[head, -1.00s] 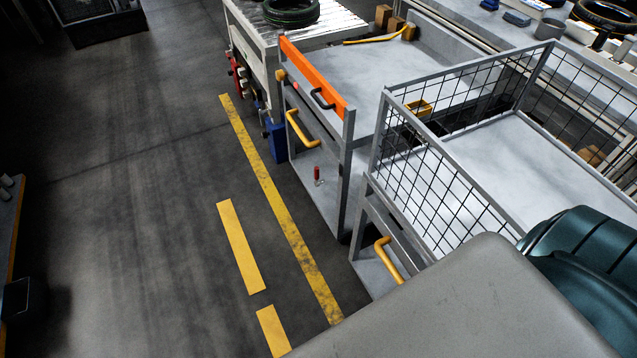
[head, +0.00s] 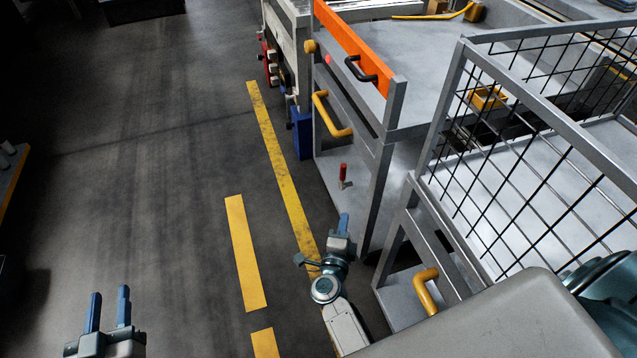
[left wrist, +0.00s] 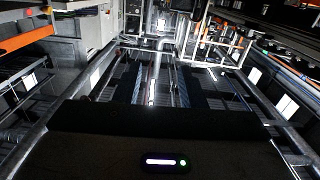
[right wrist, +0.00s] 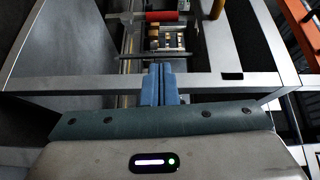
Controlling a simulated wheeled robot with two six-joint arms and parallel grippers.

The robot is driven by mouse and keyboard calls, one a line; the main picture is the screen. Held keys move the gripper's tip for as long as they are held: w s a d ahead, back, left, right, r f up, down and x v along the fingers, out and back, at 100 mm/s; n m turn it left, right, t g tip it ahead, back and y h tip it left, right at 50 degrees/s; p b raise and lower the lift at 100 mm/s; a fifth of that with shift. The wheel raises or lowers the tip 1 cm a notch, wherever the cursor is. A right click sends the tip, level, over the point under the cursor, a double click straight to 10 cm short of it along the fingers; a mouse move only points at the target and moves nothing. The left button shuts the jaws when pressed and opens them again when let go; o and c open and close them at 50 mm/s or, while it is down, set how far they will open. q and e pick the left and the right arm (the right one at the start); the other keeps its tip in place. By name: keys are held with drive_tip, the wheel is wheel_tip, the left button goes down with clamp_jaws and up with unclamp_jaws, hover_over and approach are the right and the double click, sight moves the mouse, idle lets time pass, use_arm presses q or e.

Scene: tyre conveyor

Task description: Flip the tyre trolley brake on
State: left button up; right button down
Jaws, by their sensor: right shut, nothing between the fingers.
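The tyre trolley (head: 391,152) is a grey frame with an orange top bar and a yellow side handle. A red-handled lever (head: 343,173), which I take for the brake, stands upright low on its near side. The red handle also shows at the top of the right wrist view (right wrist: 166,15). My right gripper (head: 344,217) is shut and empty, in front of the lever and apart from it; its closed blue fingers show in the right wrist view (right wrist: 159,66). My left gripper (head: 109,292) is open and empty over the floor at lower left.
A mesh-sided cart (head: 440,122) with a yellow handle (head: 425,291) stands to the right of my right arm. A blue box (head: 302,133) is beside the trolley's far end. The floor at left, with yellow lines (head: 280,175), is clear.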

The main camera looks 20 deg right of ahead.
sight(345, 183)
use_arm(q)
drive_tip(key=shift+s+d+r+t, duration=0.1)
drive_tip(key=shift+r+t, duration=0.05)
drive_tip(key=shift+r, duration=0.4)
drive_tip(key=shift+s+d+r+t, duration=0.1)
drive_tip(key=shift+r+t, duration=0.05)
drive_tip(key=shift+r, duration=0.35)
use_arm(e)
drive_tip(key=shift+w+d+r+m+g+h, duration=0.1)
drive_tip(key=shift+d+r+m+g+h, duration=0.25)
drive_tip(key=shift+m, duration=0.25)
drive_tip(key=shift+w, duration=0.1)
